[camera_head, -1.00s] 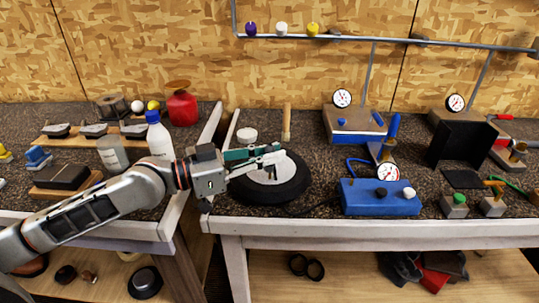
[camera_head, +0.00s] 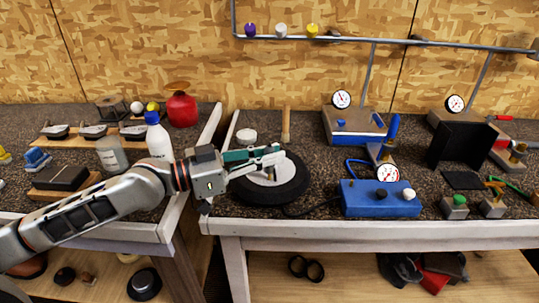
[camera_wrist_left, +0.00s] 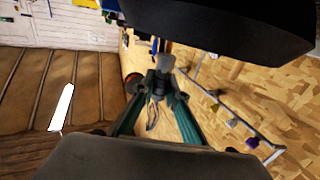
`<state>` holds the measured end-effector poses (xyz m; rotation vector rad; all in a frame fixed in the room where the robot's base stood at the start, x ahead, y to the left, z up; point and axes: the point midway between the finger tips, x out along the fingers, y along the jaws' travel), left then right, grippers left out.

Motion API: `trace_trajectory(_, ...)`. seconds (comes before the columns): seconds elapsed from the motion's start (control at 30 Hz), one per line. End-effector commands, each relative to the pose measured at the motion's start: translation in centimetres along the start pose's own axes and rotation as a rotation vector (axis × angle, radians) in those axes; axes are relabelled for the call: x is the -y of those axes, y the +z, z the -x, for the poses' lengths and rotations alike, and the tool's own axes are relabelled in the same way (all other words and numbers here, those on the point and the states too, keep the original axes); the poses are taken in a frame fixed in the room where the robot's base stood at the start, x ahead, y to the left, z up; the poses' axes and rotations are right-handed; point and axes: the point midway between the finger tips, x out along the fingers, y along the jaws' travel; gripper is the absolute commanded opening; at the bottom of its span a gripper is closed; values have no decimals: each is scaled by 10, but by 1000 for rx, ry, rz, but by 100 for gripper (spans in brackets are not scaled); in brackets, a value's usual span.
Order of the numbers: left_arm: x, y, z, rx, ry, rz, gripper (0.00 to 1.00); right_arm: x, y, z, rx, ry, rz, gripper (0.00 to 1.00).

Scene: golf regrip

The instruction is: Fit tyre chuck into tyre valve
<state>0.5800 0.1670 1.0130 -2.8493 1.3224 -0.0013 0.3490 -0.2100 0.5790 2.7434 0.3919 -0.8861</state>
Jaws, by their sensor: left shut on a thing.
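My left gripper (camera_head: 276,157) reaches over the black tyre (camera_head: 288,191), which lies flat on the right bench around a pale centre disc. In the left wrist view, its teal fingers (camera_wrist_left: 160,94) close on a grey, stubby piece that looks like the tyre chuck (camera_wrist_left: 165,63). In the head view the chuck is too small and covered to make out. I cannot pick out the tyre valve, nor tell whether the chuck touches it. My right gripper is not in view.
A blue box with a gauge (camera_head: 366,201) stands right of the tyre, with a dark hose between them. A wooden handle (camera_head: 286,125) and white tub (camera_head: 246,136) stand behind. A white bottle (camera_head: 159,138) is near my left arm. A gap separates the benches.

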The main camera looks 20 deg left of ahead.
Motion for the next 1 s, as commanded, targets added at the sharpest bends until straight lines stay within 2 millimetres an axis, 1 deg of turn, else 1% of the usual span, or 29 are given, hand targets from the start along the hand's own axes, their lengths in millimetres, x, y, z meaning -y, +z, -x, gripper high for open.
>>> trace_trajectory(0.33, 0, 0, 0, 0, 0, 0, 0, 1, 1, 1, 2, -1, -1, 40)
trace_trajectory(0.73, 0, 2, 0, 1, 0, 1, 0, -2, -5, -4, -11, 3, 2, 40)
trace_trajectory(1.0, 0, 8, 0, 2, 0, 0, 0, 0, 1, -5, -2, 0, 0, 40)
